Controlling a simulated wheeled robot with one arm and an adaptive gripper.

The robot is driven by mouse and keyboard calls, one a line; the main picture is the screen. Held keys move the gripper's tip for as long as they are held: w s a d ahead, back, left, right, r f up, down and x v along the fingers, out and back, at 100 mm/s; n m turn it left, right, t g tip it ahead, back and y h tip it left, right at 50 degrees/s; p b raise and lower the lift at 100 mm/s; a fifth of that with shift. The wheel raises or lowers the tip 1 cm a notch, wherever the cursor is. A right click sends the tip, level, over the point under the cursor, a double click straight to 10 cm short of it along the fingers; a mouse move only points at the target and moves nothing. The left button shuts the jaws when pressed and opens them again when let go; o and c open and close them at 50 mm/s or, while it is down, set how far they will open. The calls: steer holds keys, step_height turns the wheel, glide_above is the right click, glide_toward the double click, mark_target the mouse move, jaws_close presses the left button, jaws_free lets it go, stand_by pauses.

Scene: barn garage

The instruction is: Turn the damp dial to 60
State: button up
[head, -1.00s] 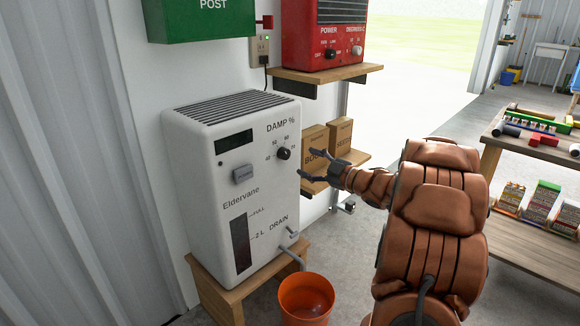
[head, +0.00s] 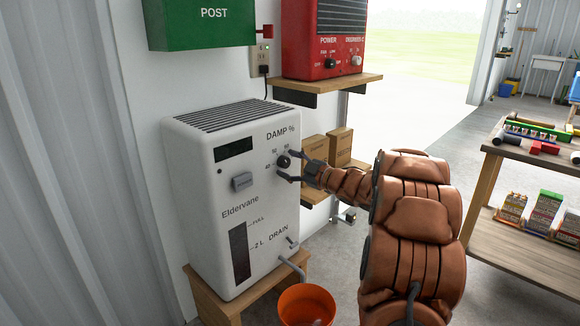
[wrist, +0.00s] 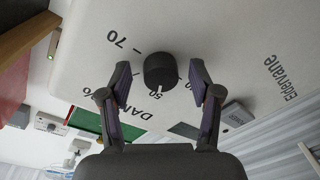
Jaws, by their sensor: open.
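The damp dial (head: 283,161) is a small dark round knob on the white front of the Eldervane dehumidifier (head: 215,205). In the wrist view the dial (wrist: 159,69) has a white pointer mark, which faces a partly covered label that looks like 50. The 70 label is clear; the 60 label is not readable there. My gripper (head: 284,167) is open at the dial. In the wrist view its fingers (wrist: 160,76) stand apart on either side of the dial, with a visible gap on each side.
An orange bucket (head: 306,305) stands below the drain spout. A wooden shelf with cardboard boxes (head: 340,146) is close behind my gripper. A red heater (head: 325,40) and a green POST box (head: 200,22) are above. A workbench (head: 530,150) is at the right.

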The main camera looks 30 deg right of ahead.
steer(key=shift+c, duration=0.3)
steer(key=c, duration=1.1)
steer(key=shift+r+m+p, duration=0.2)
steer(key=shift+m+p, duration=0.1)
steer(key=shift+p, duration=0.6)
steer(key=shift+r+m+p, duration=0.1)
steer(key=shift+m+p, duration=0.3)
steer(key=shift+p, duration=0.8)
steer(key=m+p, duration=0.4)
steer(key=p, duration=0.5)
steer(key=shift+m, duration=0.3)
steer(key=m+p, duration=0.4)
steer(key=p, duration=0.3)
steer(key=shift+a+m+t+p, duration=0.1)
steer(key=shift+m+t+p, duration=0.2)
steer(key=shift+t, duration=0.1)
steer(key=shift+f+m+p, duration=0.3)
steer(key=shift+m+p, duration=0.4)
steer(key=shift+f, duration=0.1)
